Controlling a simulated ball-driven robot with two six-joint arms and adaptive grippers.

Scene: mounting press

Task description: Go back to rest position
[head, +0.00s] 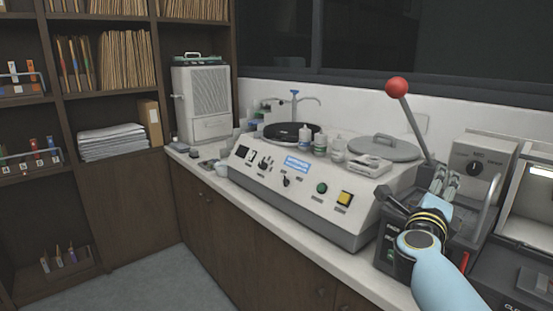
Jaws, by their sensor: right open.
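My right gripper (446,180) is at the right of the head view, on my light blue arm coming up from the lower right. Its fingers are open, point away from me and look empty. It is in front of the mounting press (399,240), a dark machine with a long lever ending in a red ball (397,88). The lever leans up to the left, and the ball is well above and left of my fingers. My arm and wrist hide much of the press. I cannot tell whether the fingers touch it. My left gripper is not in view.
A grey grinder-polisher (300,198) with several small bottles stands left of the press on the white counter (270,216). A grey control box (482,165) and another machine (530,210) are close at the right. Shelves (110,105) line the left wall. The floor (165,286) is clear.

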